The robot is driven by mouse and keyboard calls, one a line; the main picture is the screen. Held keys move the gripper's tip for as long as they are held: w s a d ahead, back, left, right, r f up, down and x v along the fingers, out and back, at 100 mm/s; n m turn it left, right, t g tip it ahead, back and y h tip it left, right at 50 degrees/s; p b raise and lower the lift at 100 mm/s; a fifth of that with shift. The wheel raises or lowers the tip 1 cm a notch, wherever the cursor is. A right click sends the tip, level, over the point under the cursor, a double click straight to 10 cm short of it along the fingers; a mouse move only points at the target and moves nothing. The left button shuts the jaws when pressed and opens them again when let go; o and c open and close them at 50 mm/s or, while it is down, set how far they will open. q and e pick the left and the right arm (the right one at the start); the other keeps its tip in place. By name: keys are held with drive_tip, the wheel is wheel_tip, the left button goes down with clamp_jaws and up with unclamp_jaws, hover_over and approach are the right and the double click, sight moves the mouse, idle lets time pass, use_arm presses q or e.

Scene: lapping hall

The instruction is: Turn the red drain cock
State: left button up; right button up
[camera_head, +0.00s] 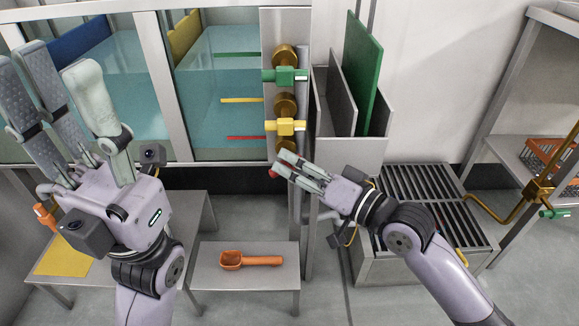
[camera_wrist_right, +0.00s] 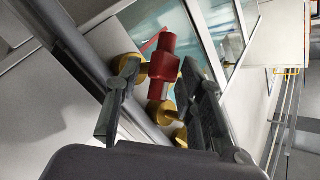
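The red drain cock (camera_wrist_right: 163,66) shows in the right wrist view, a red body with brass flanges and a thin red lever. In the head view my right gripper hides most of it; a red bit (camera_head: 273,173) shows by the fingertips, and a red lever (camera_head: 246,138) points left. My right gripper (camera_head: 283,165) is at the cock, its fingers apart on either side of the red body in the wrist view (camera_wrist_right: 163,95). I see gaps between fingers and cock. My left gripper (camera_head: 58,62) is raised at the left, open and empty.
Green (camera_head: 285,76) and yellow (camera_head: 285,126) cocks sit above on the same steel post, close to my right fingers. Glass tanks (camera_head: 220,85) stand left. An orange scoop (camera_head: 250,260) lies on a low bench (camera_head: 215,280). A grated stand (camera_head: 425,195) is at the right.

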drive_tip(key=shift+x, duration=0.8)
drive_tip(key=shift+c, duration=0.2)
clamp_jaws()
